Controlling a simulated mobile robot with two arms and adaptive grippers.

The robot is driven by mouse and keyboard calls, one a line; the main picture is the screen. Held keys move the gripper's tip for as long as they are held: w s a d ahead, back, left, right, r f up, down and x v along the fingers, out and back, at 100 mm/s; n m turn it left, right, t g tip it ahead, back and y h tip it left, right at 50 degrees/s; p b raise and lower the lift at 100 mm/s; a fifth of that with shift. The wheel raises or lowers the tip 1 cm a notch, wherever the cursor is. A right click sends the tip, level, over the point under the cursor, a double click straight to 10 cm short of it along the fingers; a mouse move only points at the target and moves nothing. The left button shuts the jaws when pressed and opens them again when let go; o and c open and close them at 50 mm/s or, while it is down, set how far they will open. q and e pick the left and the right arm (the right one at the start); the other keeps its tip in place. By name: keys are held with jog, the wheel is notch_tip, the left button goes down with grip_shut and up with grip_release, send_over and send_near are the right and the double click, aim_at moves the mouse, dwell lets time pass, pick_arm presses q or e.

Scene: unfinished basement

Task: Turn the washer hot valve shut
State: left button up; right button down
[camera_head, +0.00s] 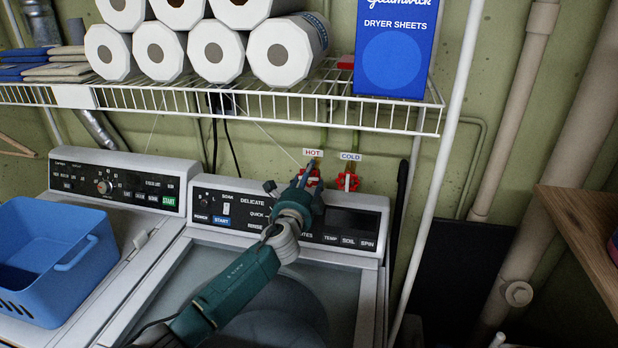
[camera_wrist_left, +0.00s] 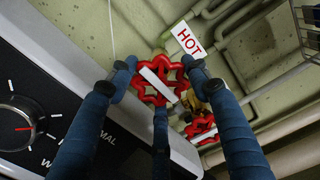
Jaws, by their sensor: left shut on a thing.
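The hot valve is a red lobed handwheel (camera_head: 314,180) on the wall behind the washer (camera_head: 340,262), under a HOT label (camera_head: 312,153). In the left wrist view the red hot handwheel (camera_wrist_left: 146,92) has a pale bar across its face. My left gripper (camera_head: 306,178) reaches over the washer's control panel, and its blue fingers (camera_wrist_left: 160,80) are shut on the handwheel, one on each side and one below. The gripper partly hides the handwheel in the head view. My right gripper is not in view.
A similar red cold valve (camera_head: 347,182) sits close on the right under a COLD label (camera_head: 350,156). A white wire shelf (camera_head: 250,108) with paper rolls and a dryer sheets box (camera_head: 396,50) hangs above. A blue basket (camera_head: 60,255) stands on the left machine. Pipes run at right.

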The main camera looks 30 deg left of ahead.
pick_arm(q)
jog(key=shift+a+f+m, duration=0.1)
jog(key=shift+f+m, duration=0.05)
jog(key=shift+m, duration=0.15)
jog(key=o, duration=1.2)
jog(key=v, duration=1.2)
jog(key=shift+a, duration=0.1)
